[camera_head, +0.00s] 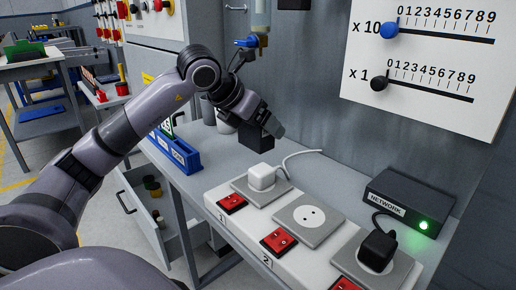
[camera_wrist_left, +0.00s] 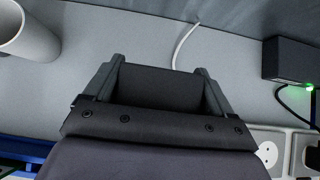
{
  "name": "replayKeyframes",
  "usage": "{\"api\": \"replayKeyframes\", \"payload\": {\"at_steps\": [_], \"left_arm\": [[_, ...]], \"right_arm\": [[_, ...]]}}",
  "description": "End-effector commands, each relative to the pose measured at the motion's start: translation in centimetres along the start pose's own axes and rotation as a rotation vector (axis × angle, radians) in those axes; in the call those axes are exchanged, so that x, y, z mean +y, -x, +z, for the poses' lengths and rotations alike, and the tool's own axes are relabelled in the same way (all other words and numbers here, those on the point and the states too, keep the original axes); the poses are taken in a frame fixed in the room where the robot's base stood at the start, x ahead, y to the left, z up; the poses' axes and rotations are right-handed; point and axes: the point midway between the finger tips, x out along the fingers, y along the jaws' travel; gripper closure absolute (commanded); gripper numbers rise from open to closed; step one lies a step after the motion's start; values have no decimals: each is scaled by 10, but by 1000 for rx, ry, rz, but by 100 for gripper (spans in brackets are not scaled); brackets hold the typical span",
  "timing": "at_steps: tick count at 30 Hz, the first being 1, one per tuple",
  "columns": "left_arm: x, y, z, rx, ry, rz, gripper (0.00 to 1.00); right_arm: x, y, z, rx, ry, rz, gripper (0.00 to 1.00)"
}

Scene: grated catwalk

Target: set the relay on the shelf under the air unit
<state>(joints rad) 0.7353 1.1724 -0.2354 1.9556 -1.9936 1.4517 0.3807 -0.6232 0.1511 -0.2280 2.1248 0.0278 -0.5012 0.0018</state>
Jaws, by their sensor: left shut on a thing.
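A black box-shaped block, which I take for the relay (camera_head: 255,141), is between the fingers of my left gripper (camera_head: 262,124). My left gripper is shut on it. The block also shows dark between the two fingers in the left wrist view (camera_wrist_left: 161,88). It is over the grey shelf top (camera_head: 313,167), behind the white plug; I cannot tell whether it touches the surface. The air unit (camera_head: 259,20), with a clear bowl and a blue valve (camera_head: 250,41), hangs on the wall above and behind the gripper. My right gripper is out of view.
A white socket strip with red switches (camera_head: 277,241) runs along the front. A white plug (camera_head: 262,177) and its cable lie close to the gripper. A black NETWORK box (camera_head: 408,200) stands right, a blue bin (camera_head: 176,151) left. Grey cups (camera_head: 223,121) stand behind the wrist.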

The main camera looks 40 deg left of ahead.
Motion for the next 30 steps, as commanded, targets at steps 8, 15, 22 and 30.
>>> {"api": "replayKeyframes", "payload": {"at_steps": [8,15,22,30], "left_arm": [[0,-21,-21,-2,-1,1,54],[0,-37,-37,-4,0,1,54],[0,-36,-36,-6,-1,1,54],[0,-39,-39,-3,-1,1,0]], "right_arm": [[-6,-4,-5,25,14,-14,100],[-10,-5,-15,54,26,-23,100],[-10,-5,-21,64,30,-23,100],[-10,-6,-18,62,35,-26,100]]}}
